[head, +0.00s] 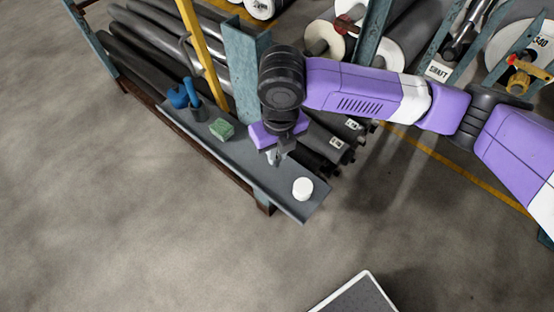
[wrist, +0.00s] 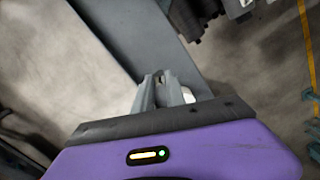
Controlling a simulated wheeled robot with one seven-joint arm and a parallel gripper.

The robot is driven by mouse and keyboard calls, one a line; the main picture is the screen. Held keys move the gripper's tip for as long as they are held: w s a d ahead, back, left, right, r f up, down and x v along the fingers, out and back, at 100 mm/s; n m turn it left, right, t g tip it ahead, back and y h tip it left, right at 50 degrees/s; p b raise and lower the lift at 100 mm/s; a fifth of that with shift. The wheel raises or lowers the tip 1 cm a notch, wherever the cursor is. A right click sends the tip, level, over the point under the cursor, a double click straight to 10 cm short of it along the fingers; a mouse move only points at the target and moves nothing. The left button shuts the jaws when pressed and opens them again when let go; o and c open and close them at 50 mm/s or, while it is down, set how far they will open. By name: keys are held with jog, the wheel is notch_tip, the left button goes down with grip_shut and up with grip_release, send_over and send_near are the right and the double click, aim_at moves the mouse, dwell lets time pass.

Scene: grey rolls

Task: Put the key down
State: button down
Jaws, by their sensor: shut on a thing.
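My gripper (head: 277,158) points down over the grey shelf ledge (head: 262,180), close to its surface. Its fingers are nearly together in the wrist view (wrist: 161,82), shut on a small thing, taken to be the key. The key is almost wholly hidden between the fingers, and its shape cannot be made out. I cannot tell whether it touches the ledge.
A white round thing (head: 303,188) stands on the ledge to the right of my gripper. A green block (head: 222,129) and a blue object (head: 178,97) are to the left. Dark rolls (head: 150,45) lie on the rack behind. The ledge between block and gripper looks bare.

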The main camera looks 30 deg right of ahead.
aim_at(277, 162)
notch_tip(277, 162, down, 4)
jog(key=shift+f, duration=0.15)
jog(key=c, duration=1.4)
grip_release()
jog(key=shift+o, duration=0.2)
notch_tip(277, 162, up, 12)
jog(key=shift+s+b, duration=0.4)
